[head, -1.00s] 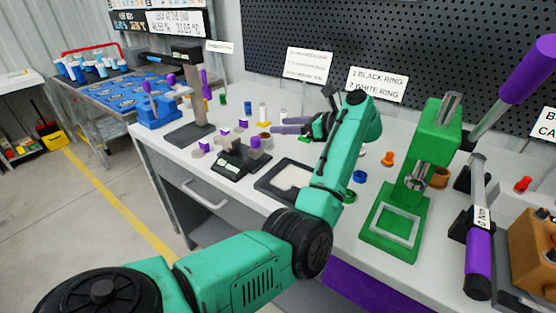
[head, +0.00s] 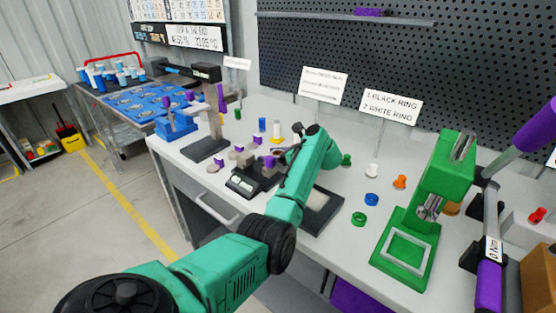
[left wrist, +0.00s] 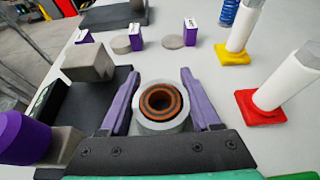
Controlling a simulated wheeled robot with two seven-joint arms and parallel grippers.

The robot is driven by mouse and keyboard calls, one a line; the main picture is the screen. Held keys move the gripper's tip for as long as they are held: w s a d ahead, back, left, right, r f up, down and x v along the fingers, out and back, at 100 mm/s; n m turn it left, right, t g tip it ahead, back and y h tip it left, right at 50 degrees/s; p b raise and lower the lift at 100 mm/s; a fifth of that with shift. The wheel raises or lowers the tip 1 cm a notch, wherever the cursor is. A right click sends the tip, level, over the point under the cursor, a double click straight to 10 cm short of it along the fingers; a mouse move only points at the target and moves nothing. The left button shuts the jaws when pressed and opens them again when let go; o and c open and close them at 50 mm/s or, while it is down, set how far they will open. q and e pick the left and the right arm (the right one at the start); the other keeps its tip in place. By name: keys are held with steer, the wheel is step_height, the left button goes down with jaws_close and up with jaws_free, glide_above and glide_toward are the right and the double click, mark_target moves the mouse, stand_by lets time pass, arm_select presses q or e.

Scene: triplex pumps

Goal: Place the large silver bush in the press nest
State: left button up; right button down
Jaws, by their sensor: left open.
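My left gripper (head: 270,146) is over the far middle of the bench, among small parts. In the left wrist view its purple fingers (left wrist: 158,76) are open, one on each side of a round silver bush (left wrist: 160,126) with a brown-orange inner ring. The bush stands upright between the fingers, with a gap visible at the sides. In the head view the arm and hand largely hide it. The green press (head: 440,180) stands at the right of the bench, with a square silver frame (head: 386,250) on its base. The frame looks empty. My right gripper is out of view.
Grey blocks and purple-labelled pieces stand left of the gripper. White cylinders on yellow (left wrist: 232,54) and red (left wrist: 262,108) bases stand close on its right.

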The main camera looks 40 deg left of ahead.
arm_select(q)
steer(key=shift+d, duration=0.1)
jaws_close()
steer(key=shift+r, duration=0.1)
